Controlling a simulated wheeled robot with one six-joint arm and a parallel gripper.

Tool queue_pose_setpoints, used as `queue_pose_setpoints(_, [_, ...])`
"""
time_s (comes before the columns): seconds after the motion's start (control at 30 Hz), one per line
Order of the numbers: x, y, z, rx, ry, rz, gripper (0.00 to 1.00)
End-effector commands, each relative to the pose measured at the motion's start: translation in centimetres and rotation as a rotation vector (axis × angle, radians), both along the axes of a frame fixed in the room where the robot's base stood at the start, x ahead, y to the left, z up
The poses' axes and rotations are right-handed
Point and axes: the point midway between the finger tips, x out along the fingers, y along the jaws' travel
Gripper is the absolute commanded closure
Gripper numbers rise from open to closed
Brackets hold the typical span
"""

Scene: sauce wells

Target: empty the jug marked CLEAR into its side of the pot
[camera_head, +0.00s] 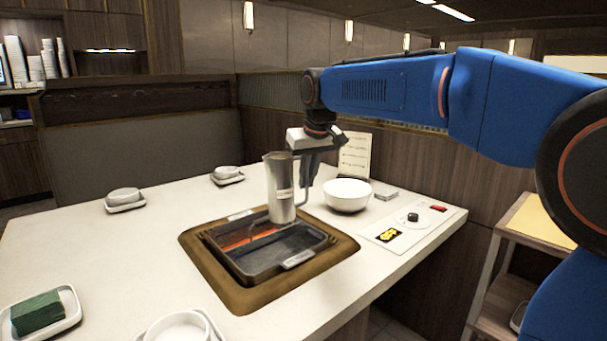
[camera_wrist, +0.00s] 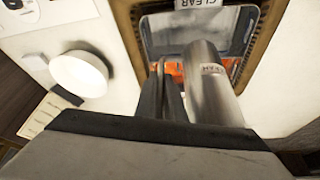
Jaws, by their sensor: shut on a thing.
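A tall metal jug (camera_head: 281,190) is upright at the far right corner of the pot; whether it touches the rim, I cannot tell. Its label also shows in the wrist view (camera_wrist: 213,70), too small to read surely. My gripper (camera_head: 307,172) is shut on the jug's handle, on the jug's right side; the fingers show in the wrist view (camera_wrist: 163,95). The divided pot (camera_head: 246,272) is sunk in the table within a brown frame. Its far side holds red-orange broth; its near side looks dark and clear. The near rim's label (camera_wrist: 200,3) reads CLEAR.
A white bowl (camera_head: 347,196) stands just right of the jug, before an upright card (camera_head: 355,154). A control panel (camera_head: 411,228) with a knob lies to the right. Small dishes and a green block (camera_head: 37,313) sit around the table. The table's left middle is clear.

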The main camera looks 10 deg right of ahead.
Motion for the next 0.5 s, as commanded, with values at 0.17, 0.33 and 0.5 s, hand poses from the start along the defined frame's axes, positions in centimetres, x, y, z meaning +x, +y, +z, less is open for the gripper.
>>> queue_pose_setpoints(0.17, [0.1, -0.3, -0.8, -0.057, -0.02, 0.001, 1.0])
queue_pose_setpoints(0.33, [0.2, -0.8, -2.1, -0.144, -0.047, 0.002, 1.0])
queue_pose_setpoints(0.5, [0.4, -1.1, -2.1, -0.235, -0.079, 0.003, 1.0])
